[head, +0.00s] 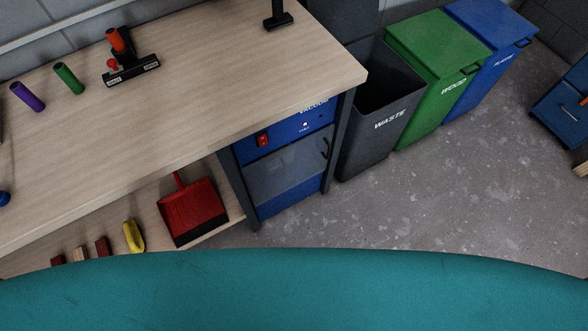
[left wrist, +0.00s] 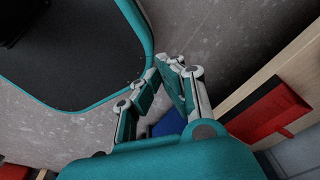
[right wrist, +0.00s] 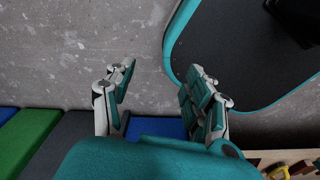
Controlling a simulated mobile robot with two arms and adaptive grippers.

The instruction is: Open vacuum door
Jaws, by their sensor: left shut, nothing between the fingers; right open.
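The blue vacuum (head: 290,196) stands under the right end of the workbench in the head view. Its grey see-through door (head: 285,168) looks shut, with a dark handle (head: 326,148) on its right side. A red switch (head: 262,140) sits above the door. My left gripper (left wrist: 168,62) is shut and empty in the left wrist view. My right gripper (right wrist: 161,76) is open and empty in the right wrist view, over bare floor. A blue surface (right wrist: 162,128), likely the vacuum, shows beyond its fingers. Neither gripper shows in the head view.
A grey waste bin (head: 372,135) stands close right of the vacuum, then a green wood bin (head: 425,85) and a blue plastic bin (head: 487,55). A bench leg (head: 239,185) and a red dustpan (head: 190,208) are at its left. The floor (head: 400,215) in front is clear.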

